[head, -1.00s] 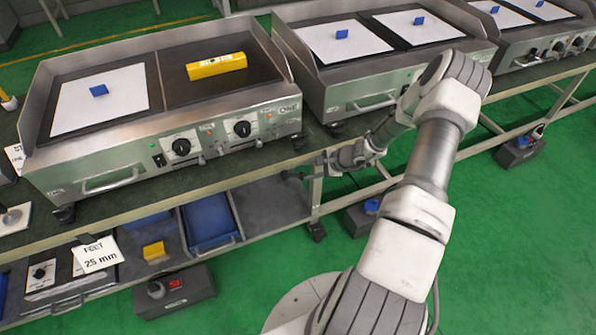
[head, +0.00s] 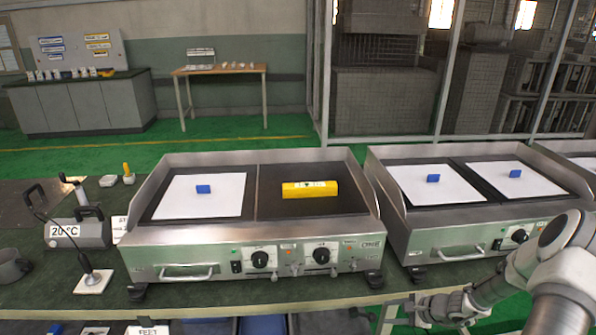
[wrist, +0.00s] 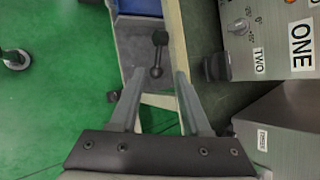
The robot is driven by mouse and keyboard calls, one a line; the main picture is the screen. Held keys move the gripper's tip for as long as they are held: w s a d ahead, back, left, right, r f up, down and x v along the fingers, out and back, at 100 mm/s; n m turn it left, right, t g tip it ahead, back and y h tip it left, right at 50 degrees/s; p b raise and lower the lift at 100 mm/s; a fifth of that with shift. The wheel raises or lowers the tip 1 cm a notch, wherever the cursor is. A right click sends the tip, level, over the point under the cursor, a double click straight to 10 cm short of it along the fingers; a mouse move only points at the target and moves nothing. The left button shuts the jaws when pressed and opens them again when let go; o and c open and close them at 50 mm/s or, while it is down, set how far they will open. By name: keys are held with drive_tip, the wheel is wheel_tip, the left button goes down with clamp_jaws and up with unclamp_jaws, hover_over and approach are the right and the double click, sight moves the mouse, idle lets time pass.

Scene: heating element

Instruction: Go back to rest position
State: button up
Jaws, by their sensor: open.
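My gripper (head: 422,308) is low at the bottom right in the head view, in front of the bench edge and below the second griddle. In the wrist view my gripper (wrist: 158,72) has its two grey fingers spread, with nothing held between them. A dark lever with a round knob (wrist: 158,40) shows beyond the fingertips; I cannot tell how far off it is. My arm (head: 550,265) comes in from the right edge of the head view.
A griddle (head: 175,262) carries a white sheet (head: 190,207), a blue block (head: 203,189) and a yellow block (head: 311,190). A second griddle (head: 455,242) stands to its right. The bench edge (head: 240,307) is close to my gripper. Green floor (wrist: 50,110) lies left in the wrist view.

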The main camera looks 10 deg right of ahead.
drive_tip(key=s+a+r+n+g+h+p, duration=0.15)
drive_tip(key=a+r+n, duration=0.3)
drive_tip(key=r, duration=0.65)
drive_tip(key=s+a+r+n+g+p, duration=0.15)
drive_tip(key=a+r+n, duration=0.3)
drive_tip(key=r, duration=0.65)
drive_tip(key=s+a+r+n+h+p, duration=0.15)
drive_tip(key=a+r+n, duration=0.3)
drive_tip(key=r, duration=0.65)
drive_tip(key=s+a+r+n+h+p, duration=0.1)
drive_tip(key=s+a+r+n+p, duration=0.3)
drive_tip(key=s+r, duration=0.5)
drive_tip(key=s+a+r+n+t+h+p, duration=0.1)
drive_tip(key=s+a+r+n, duration=0.1)
drive_tip(key=s+r, duration=0.5)
drive_tip(key=s, duration=0.3)
drive_tip(key=shift+s+r, duration=0.25)
drive_tip(key=shift+s, duration=0.1)
